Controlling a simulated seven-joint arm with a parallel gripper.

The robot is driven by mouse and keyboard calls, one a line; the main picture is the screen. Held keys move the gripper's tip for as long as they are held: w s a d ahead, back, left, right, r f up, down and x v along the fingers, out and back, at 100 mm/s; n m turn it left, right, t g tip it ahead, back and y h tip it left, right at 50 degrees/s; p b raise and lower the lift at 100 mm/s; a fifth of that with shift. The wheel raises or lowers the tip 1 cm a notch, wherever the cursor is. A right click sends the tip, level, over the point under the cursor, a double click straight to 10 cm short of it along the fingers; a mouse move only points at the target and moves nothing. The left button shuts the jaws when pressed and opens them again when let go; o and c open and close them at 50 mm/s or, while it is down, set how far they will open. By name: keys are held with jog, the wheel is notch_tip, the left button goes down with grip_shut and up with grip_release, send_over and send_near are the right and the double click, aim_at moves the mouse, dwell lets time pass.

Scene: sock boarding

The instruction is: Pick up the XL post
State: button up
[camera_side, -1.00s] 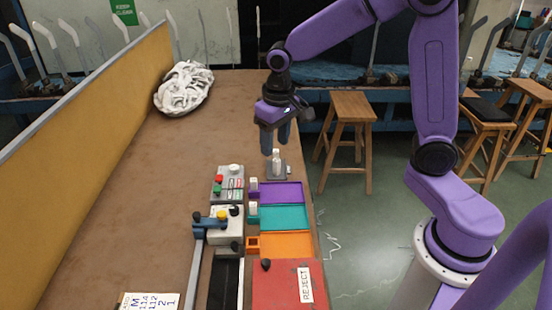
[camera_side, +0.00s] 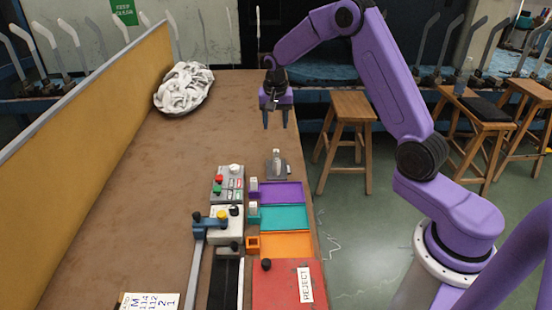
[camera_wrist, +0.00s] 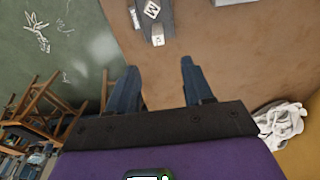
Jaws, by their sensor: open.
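My gripper (camera_side: 275,126) is open and empty, raised above and behind a grey stand (camera_side: 284,173) at the table's right edge. A small pale post (camera_side: 276,160) stands upright on it. In the wrist view, my gripper (camera_wrist: 159,66) has its fingers spread, with the grey stand (camera_wrist: 165,22) beyond them at the top edge. Two small white posts stand beside the purple tray (camera_side: 281,193) and the teal tray (camera_side: 283,217).
An orange holder (camera_side: 252,243) looks empty beside the orange tray (camera_side: 286,245). A red reject box (camera_side: 285,285), a button panel (camera_side: 228,183) and a clamp device (camera_side: 225,224) are nearer. A pile of white socks (camera_side: 184,87) lies at the back left. The table's left middle is clear.

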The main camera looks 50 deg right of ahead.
aim_at(276, 151)
jog(key=f, duration=0.6)
jog(key=w+d+f, duration=0.1)
jog(key=f, duration=0.2)
jog(key=shift+f, duration=0.3)
jog(key=shift+w+d+f, duration=0.1)
jog(key=shift+d+f, duration=0.05)
jog(key=shift+f, duration=0.75)
jog(key=shift+w+d+f, duration=0.1)
jog(key=shift+d+f, duration=0.05)
jog(key=shift+f, duration=0.7)
jog(key=shift+w+d+f, duration=0.1)
jog(key=shift+d+f, duration=0.05)
jog(key=shift+f, duration=0.75)
jog(key=shift+s, duration=0.1)
grip_shut()
